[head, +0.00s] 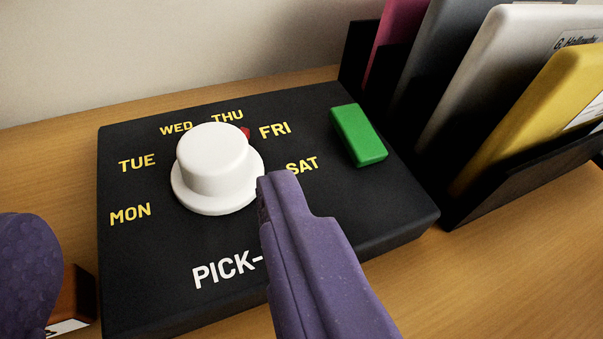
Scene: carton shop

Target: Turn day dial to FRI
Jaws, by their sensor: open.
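The white day dial (212,165) sits on a black panel (160,290) with yellow day names from MON to SAT around it. Its red pointer (246,132), partly hidden behind the knob, shows between THU (228,116) and FRI (275,130). My gripper (146,200) is open, with its purple fingers apart on either side of the dial. The right fingertip is at the right edge of the dial's base; I cannot tell if it touches. The left finger shows at the lower left, away from the knob. The right finger hides part of the "PICK-" lettering.
A green block-shaped button (358,135) is on the panel's right. A black rack (545,178) with pink, grey, white and yellow folders stands right of the panel. A brown object (78,290) is partly hidden at lower left. A pale wall is behind. Bare wooden table (500,290) shows at lower right.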

